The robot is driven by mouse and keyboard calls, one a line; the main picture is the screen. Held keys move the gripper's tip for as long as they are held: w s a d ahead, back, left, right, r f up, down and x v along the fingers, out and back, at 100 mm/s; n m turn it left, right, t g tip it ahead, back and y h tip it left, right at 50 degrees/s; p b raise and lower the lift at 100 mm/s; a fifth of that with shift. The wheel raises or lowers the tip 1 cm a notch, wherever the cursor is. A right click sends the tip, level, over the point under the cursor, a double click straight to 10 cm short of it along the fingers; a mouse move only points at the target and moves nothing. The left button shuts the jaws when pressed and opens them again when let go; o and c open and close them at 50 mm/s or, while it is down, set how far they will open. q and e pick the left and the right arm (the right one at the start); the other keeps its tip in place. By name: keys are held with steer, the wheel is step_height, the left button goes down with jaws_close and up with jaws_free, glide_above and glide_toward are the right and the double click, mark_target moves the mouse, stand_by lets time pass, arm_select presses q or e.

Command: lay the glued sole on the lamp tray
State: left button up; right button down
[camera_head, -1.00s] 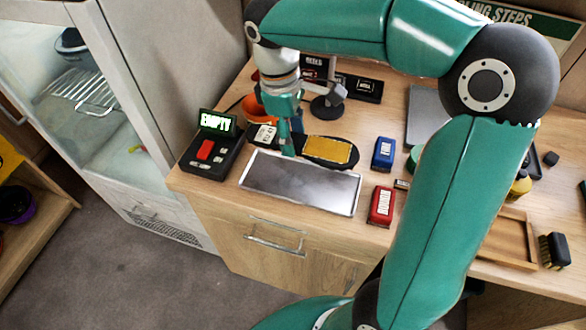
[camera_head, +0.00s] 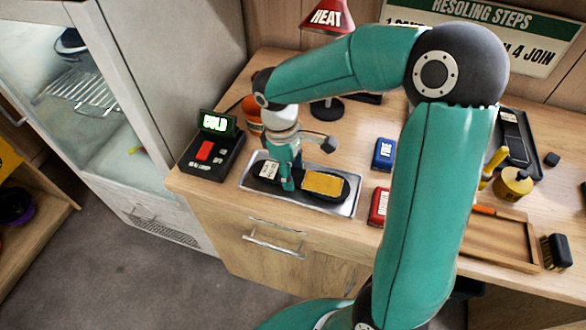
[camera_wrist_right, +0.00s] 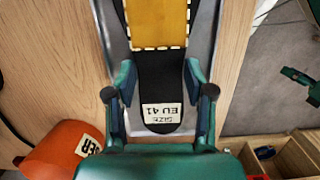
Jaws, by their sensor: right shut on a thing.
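The sole (camera_head: 325,184) is black with a yellow glued patch and a white size label reading EU 41. It lies lengthwise within the outline of the metal lamp tray (camera_head: 347,210), at or just above its floor; I cannot tell if it touches. My right gripper (camera_head: 287,184) is shut on the sole's narrower middle, beside the label. In the right wrist view the fingers (camera_wrist_right: 158,88) flank the sole (camera_wrist_right: 160,68), and the tray (camera_wrist_right: 202,45) shows along both sides.
A control box (camera_head: 211,160) with a lit display, seemingly COLD, stands left of the tray. A red HEAT lamp (camera_head: 327,17) stands behind. Blue (camera_head: 383,154) and red (camera_head: 379,205) boxes stand close to the right. An orange container (camera_wrist_right: 58,150) is near the gripper.

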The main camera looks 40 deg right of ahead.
steer(key=shift+f, duration=0.15)
steer(key=shift+c, duration=2.1)
jaws_free()
steer(key=shift+w+r, duration=0.1)
steer(key=shift+r, duration=0.25)
step_height(320, 180, up, 12)
steer(key=w, duration=0.1)
steer(key=shift+w+a+f+p, duration=0.2)
steer(key=shift+w+a+p, duration=0.1)
steer(key=shift+a, duration=0.1)
steer(key=shift+r, duration=0.1)
